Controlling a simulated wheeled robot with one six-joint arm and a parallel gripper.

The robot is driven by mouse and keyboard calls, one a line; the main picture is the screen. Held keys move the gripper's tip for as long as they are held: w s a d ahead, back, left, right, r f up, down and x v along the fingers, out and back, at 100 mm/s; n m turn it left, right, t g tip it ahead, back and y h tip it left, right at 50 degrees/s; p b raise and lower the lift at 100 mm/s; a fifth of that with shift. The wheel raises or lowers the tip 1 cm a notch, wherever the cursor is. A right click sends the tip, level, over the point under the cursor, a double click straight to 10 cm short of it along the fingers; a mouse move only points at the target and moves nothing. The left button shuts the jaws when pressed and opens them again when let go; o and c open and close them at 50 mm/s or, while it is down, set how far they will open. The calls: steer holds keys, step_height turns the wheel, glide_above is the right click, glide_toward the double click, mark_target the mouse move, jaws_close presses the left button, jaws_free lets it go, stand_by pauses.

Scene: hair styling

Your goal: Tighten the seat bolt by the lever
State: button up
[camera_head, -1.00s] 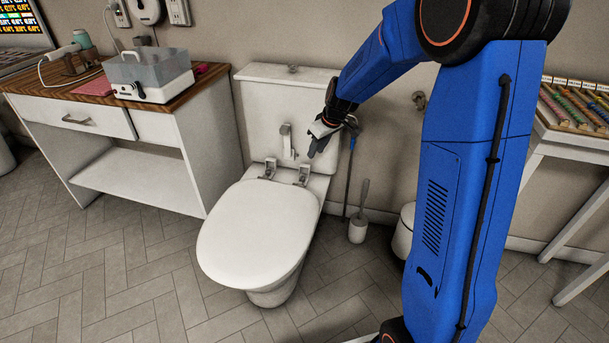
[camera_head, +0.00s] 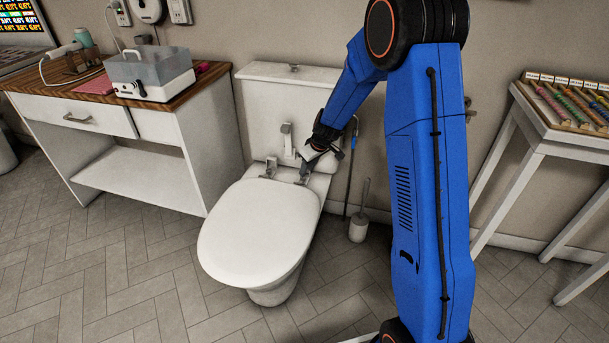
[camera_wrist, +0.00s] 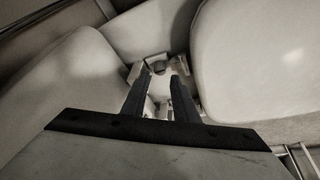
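The white toilet stands mid-picture with its seat lid (camera_head: 258,232) closed; the lid also shows at the right of the wrist view (camera_wrist: 255,60). A left metal hinge fitting (camera_head: 268,168) shows behind the lid. The right fitting is mostly hidden by my gripper (camera_head: 306,168), which points down at it. In the wrist view my gripper's two dark fingers (camera_wrist: 160,76) are apart. A small seat-bolt fitting with a dark knob (camera_wrist: 158,68) shows beyond and between the tips. Contact, and which part is the lever, cannot be told.
The cistern (camera_head: 262,105) rises close behind the fittings, with a pale upright handle (camera_head: 287,140) on its front. A toilet brush (camera_head: 359,226) stands at right. A cabinet (camera_head: 145,135) is at left and a white table (camera_head: 550,142) at right. Floor in front is clear.

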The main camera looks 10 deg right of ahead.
mark_target(304, 178)
steer(key=shift+x, duration=2.5)
jaws_close()
